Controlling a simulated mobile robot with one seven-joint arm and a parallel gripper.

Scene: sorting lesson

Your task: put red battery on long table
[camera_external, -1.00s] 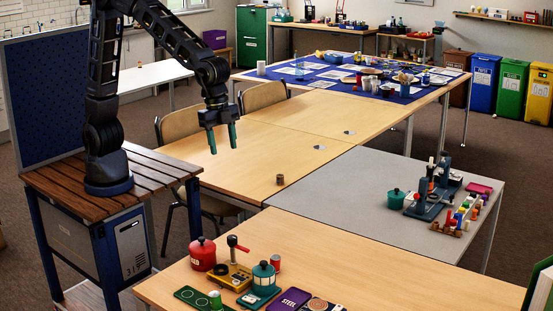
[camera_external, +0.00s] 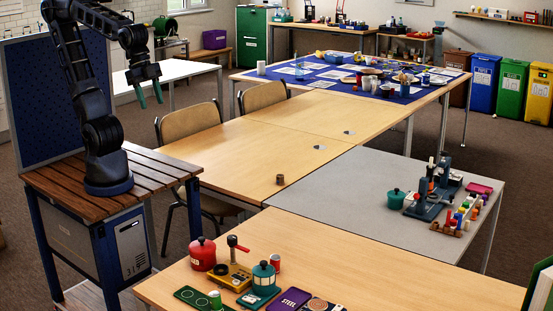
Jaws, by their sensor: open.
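A small red cylinder (camera_external: 275,262), which looks like the red battery, stands upright on the front wooden table (camera_external: 400,276), just behind the teal lidded pot. It is too small to read any marking. The long pale wooden table (camera_external: 255,163) stretches through the middle of the room, with a small brown cylinder (camera_external: 280,179) near its front edge. I cannot tell which wooden table is called the long one. My gripper (camera_external: 150,94) is open and empty, high at the left, far from the red cylinder. Its teal fingers point down.
A grey table (camera_external: 345,196) holds a blue press (camera_external: 430,195). Chairs (camera_external: 190,124) stand along the middle table. Much of its top is clear.

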